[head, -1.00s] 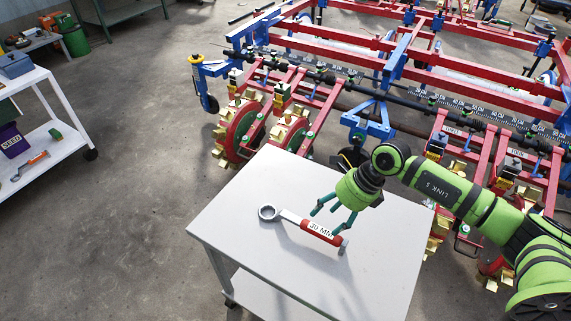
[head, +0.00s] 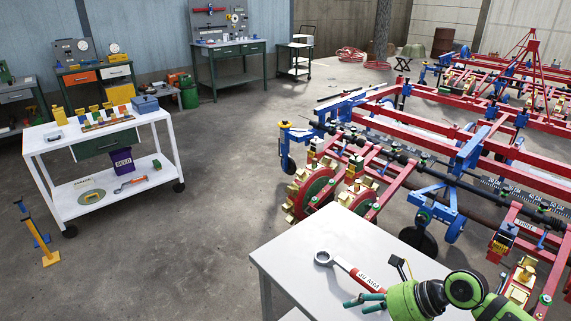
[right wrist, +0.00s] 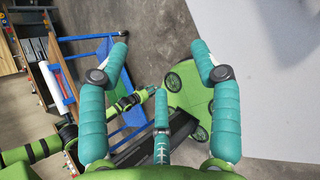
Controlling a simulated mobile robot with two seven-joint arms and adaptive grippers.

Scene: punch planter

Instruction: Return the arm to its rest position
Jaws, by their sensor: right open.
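A wrench (head: 337,263) with a grey ring end and a red, white-labelled handle lies on the white table (head: 330,231) in the head view. My right gripper (head: 362,302) is at the bottom of the head view, near the handle's lower end, with its teal fingers pointing left. In the right wrist view its fingers (right wrist: 160,62) are spread wide with nothing between them. The wrench does not show there. The height of the gripper above the table is hard to tell.
A red and blue planter frame (head: 440,150) stands behind and right of the table. A white cart (head: 164,115) with tools and a purple bin (head: 122,161) stands at the left. Open concrete floor lies between. In the right wrist view the table (right wrist: 270,75) fills the right side.

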